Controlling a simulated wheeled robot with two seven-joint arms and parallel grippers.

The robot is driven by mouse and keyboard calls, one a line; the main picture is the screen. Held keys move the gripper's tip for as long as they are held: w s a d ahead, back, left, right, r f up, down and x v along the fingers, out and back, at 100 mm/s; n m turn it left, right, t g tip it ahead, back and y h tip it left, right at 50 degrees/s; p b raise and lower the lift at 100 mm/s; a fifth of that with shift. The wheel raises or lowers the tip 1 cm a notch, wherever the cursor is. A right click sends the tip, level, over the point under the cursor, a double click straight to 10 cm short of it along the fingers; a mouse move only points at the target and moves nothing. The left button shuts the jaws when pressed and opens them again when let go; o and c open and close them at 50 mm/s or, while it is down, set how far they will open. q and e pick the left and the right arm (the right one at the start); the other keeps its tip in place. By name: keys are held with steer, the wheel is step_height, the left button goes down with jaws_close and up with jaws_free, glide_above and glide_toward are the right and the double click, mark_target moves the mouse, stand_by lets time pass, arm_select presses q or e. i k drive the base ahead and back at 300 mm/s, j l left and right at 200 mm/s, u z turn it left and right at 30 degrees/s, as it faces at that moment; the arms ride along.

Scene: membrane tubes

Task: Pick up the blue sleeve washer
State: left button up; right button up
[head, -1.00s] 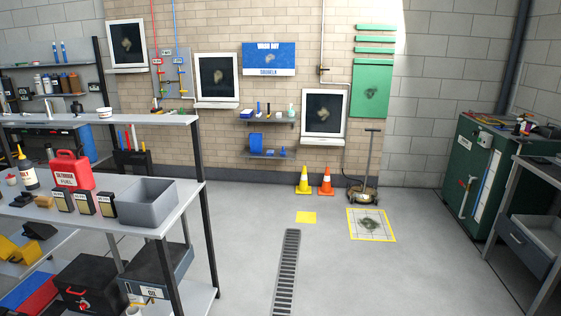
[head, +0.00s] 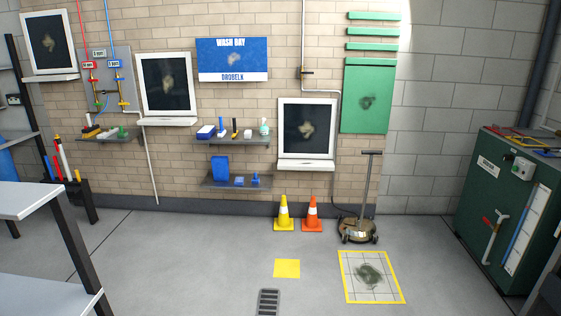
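Several small blue things stand on two wall shelves at the back, too small to tell which is the sleeve washer. On the lower shelf (head: 222,185) are a tall blue block (head: 220,168), a small blue piece (head: 239,181) and another small blue piece (head: 255,179). On the upper shelf (head: 236,141) are a blue and white box (head: 206,132) and an upright blue item (head: 221,126). Neither of my grippers is in view.
A yellow cone (head: 284,214), an orange cone (head: 312,214) and a wheeled floor machine (head: 357,228) stand near the wall. A grey bench (head: 40,198) is at left, a green cabinet (head: 500,210) at right. The middle floor is clear.

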mark_target(222, 131)
steer(key=i+u, duration=0.1)
steer(key=i, duration=0.65)
steer(key=i+l+u, duration=0.15)
steer(key=i, duration=0.65)
steer(key=i+l+u, duration=0.1)
steer(key=i, duration=0.65)
